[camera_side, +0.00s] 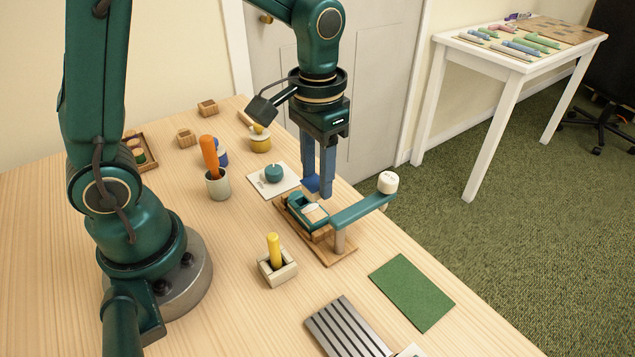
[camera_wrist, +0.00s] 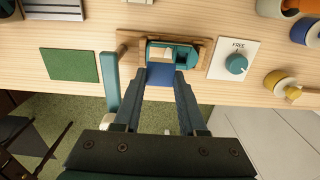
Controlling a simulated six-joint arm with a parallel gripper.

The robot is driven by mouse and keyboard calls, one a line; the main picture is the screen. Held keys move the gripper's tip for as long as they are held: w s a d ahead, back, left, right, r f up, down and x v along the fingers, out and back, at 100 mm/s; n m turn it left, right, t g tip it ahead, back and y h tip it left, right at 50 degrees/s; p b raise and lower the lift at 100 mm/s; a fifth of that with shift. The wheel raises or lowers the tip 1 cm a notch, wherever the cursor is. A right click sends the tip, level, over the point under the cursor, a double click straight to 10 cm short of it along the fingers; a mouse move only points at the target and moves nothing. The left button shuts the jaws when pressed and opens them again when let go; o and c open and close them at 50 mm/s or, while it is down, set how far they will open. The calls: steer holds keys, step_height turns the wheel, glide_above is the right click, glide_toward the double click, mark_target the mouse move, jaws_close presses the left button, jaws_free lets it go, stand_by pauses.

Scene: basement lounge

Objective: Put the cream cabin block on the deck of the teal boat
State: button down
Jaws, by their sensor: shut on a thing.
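The teal boat (camera_side: 296,203) sits on a wooden stand (camera_side: 345,254) near the table's far edge; it also shows in the wrist view (camera_wrist: 184,52). The cream block (camera_side: 315,212) appears inside or on the boat's deck, and shows between darker parts in the wrist view (camera_wrist: 166,54). Whether it is seated cannot be told. My gripper (camera_side: 319,188) is above and just behind the boat, fingers pointing down. It is shut on a small blue piece (camera_wrist: 160,73), which shows between the fingertips beside the boat.
A teal lever arm (camera_side: 353,211) with a cream knob (camera_side: 388,182) stands at the boat's right. A white plate with a teal dial (camera_side: 272,173) marked FREE is on the left. A green mat (camera_side: 412,291) and a yellow peg in a holder (camera_side: 274,250) are nearby.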

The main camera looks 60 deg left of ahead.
steer(key=shift+f, duration=1.95)
steer(key=shift+f, duration=0.1)
steer(key=shift+c, duration=2.3)
jaws_free()
